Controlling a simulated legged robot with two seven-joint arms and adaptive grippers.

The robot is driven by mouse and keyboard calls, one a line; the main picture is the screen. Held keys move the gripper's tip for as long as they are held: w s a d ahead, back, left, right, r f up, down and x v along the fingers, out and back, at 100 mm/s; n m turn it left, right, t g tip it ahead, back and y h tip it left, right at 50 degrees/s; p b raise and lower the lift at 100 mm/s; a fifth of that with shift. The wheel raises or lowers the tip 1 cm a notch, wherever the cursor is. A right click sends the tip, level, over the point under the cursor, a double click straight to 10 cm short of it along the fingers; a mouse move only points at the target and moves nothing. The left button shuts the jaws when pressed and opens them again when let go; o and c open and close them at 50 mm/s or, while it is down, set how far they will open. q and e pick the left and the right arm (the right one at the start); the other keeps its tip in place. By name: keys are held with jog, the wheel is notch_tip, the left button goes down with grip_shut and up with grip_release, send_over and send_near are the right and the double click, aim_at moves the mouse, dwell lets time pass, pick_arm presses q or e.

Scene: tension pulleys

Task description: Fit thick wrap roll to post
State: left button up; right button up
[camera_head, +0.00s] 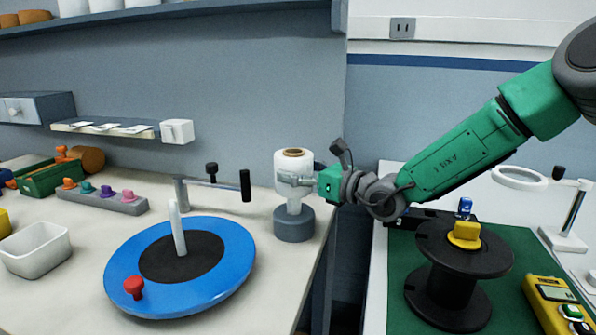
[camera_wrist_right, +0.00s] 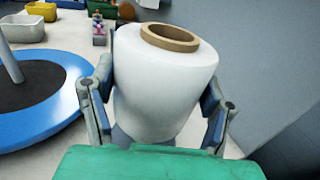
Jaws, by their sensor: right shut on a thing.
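The thick wrap roll (camera_head: 293,161) is white with a brown core and looks about upright. My right gripper (camera_head: 290,179) is shut around its side, coming from the right. In the right wrist view the roll (camera_wrist_right: 165,85) fills the space between the two fingers. A white post (camera_head: 178,232) stands bare on the blue turntable (camera_head: 235,265). My left gripper is not in view.
A crank arm with a black handle (camera_head: 245,185) stands between turntable and roll. A red knob (camera_head: 134,287) sits on the turntable's rim. A white bin (camera_head: 37,250) is at left. A black spool (camera_head: 462,262) stands on the green mat at right, across a gap.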

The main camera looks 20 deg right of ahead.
aim_at(309, 195)
jog(key=shift+f+b, duration=0.7)
jog(key=shift+f, duration=0.2)
jog(key=shift+f, duration=0.1)
dwell(0.5)
jog(key=shift+f+b, duration=1.25)
jog(key=shift+f, duration=0.15)
jog(key=shift+f, duration=0.15)
jog(key=o, duration=1.6)
jog(key=shift+f, duration=0.15)
